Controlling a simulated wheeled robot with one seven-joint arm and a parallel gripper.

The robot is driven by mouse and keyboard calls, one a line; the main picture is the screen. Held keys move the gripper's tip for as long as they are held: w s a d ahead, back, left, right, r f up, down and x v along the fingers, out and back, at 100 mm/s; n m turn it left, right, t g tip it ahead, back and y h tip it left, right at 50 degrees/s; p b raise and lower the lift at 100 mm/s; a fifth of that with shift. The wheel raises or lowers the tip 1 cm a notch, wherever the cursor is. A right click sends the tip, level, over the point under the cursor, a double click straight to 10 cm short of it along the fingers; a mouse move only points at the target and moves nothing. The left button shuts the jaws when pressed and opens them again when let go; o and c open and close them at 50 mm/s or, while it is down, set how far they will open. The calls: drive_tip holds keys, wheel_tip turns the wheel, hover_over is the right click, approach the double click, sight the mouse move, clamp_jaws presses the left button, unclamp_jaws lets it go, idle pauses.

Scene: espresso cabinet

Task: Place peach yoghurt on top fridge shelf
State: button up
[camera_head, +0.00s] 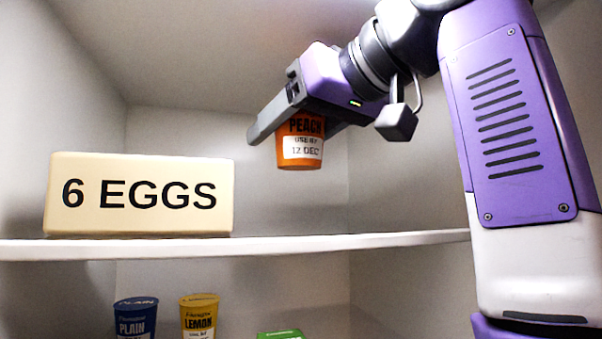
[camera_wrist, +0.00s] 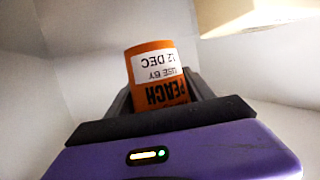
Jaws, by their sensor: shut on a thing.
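The peach yoghurt (camera_head: 301,150) is an orange cup with a white use-by label reading 12 DEC. My gripper (camera_head: 292,132) is shut on it, and the cup hangs upright above the top fridge shelf (camera_head: 330,241), apart from it. In the wrist view the orange cup (camera_wrist: 156,75) sits between the two dark fingers of my gripper (camera_wrist: 160,88). The gripper hides the top part of the cup in the head view.
A cream box marked 6 EGGS (camera_head: 138,195) stands on the top shelf at the left. The shelf right of it looks clear. Below are a blue plain pot (camera_head: 135,318), a yellow lemon pot (camera_head: 199,316) and a green-topped thing (camera_head: 280,335).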

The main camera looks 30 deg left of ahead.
drive_tip(key=w+a+f+p, duration=0.1)
drive_tip(key=a, duration=0.1)
drive_tip(key=w+a+f+p, duration=0.1)
drive_tip(key=w, duration=0.1)
drive_tip(key=shift+a+f, duration=0.15)
drive_tip(key=shift+a, duration=0.2)
drive_tip(key=shift+f+p, duration=0.5)
drive_tip(key=shift+f, duration=1.2)
drive_tip(key=shift+w+a+f+p, duration=0.15)
drive_tip(key=shift+f+p, duration=0.35)
drive_tip(key=shift+f, duration=0.15)
drive_tip(key=shift+f, duration=0.2)
drive_tip(key=o, duration=1.5)
